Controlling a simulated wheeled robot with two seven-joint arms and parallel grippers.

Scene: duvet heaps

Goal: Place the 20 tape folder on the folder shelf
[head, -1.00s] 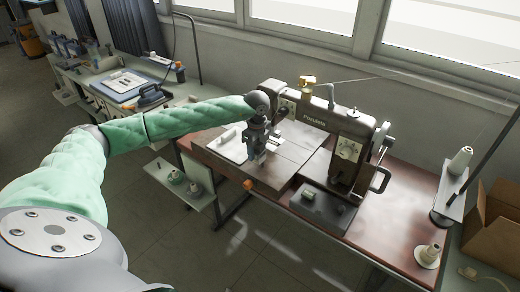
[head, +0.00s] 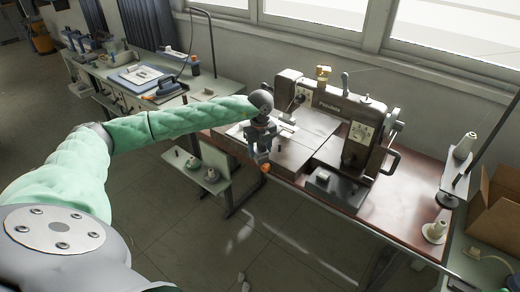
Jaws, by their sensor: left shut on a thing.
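My left gripper (head: 261,156) points down at the front left edge of the sewing table. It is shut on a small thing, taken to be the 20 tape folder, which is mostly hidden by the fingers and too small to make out. The folder shelf (head: 182,157) is a small pale shelf to the left of the gripper, beside and lower than the table top. Small pale pieces (head: 211,175) stand on it. The gripper is apart from the shelf. My right gripper is not in view.
The sewing machine (head: 325,108) stands on the brown table (head: 389,217) to the right of the gripper. An orange knob (head: 265,168) sits at the table edge, by the fingertips. Thread cones (head: 435,231) and a cardboard box (head: 497,212) are at the right. Floor shows below the shelf.

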